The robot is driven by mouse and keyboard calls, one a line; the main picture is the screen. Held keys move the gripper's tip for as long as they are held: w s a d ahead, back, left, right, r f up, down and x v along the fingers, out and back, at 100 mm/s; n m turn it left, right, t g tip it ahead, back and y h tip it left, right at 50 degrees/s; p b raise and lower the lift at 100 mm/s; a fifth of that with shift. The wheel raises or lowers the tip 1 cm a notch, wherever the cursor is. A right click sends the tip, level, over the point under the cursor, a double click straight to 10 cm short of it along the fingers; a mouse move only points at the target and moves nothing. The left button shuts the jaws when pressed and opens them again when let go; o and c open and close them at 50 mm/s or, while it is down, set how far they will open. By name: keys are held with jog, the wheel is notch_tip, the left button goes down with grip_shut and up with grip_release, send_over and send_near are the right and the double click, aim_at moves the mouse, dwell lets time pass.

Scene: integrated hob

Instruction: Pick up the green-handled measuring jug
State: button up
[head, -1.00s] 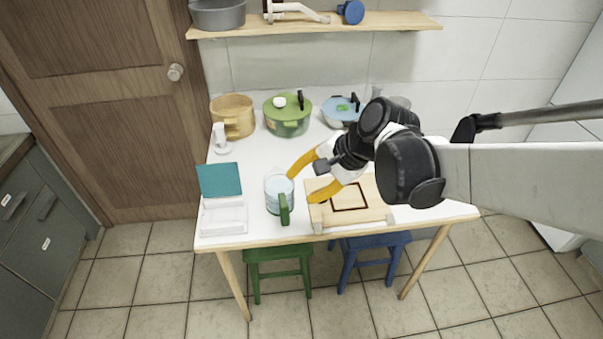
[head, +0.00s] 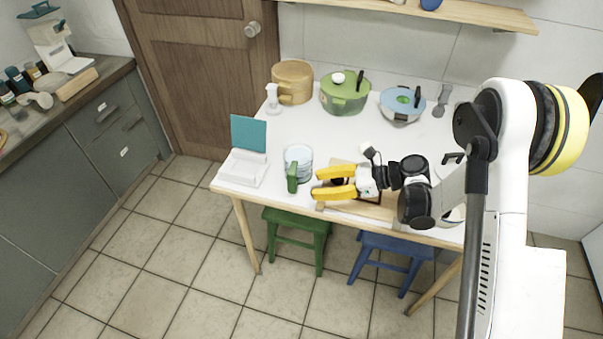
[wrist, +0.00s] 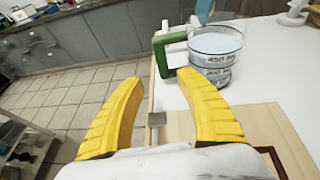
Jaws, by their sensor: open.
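The measuring jug (head: 301,160) is clear with dark volume markings and stands upright on the white table. Its green handle (head: 292,178) faces the table's front edge in the head view. In the wrist view the jug (wrist: 216,52) is ahead at upper right, with its green handle (wrist: 163,56) on the left side. My gripper (head: 318,183) has yellow fingers, is open and empty, and is just right of the jug, apart from it. In the wrist view its fingers (wrist: 165,88) are spread wide, with the jug beyond them.
A wooden board (head: 345,207) lies under my gripper. A white box with a teal lid (head: 249,134) stands left of the jug. Green (head: 345,94) and blue (head: 402,105) pots and a wooden pot (head: 292,83) stand at the back. Stools (head: 295,232) are below the front edge.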

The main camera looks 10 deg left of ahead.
aim_at(296, 185)
jog(key=b+x, duration=0.1)
jog(key=x, duration=0.2)
jog(key=b+x, duration=0.1)
jog(key=x, duration=0.2)
jog(key=b+x, duration=0.1)
jog(key=x, duration=0.1)
jog(key=shift+w+a+f+b, duration=0.15)
jog(key=shift+w+a+b, duration=0.1)
jog(key=shift+a+b, duration=0.15)
jog(key=shift+d, duration=0.1)
grip_shut()
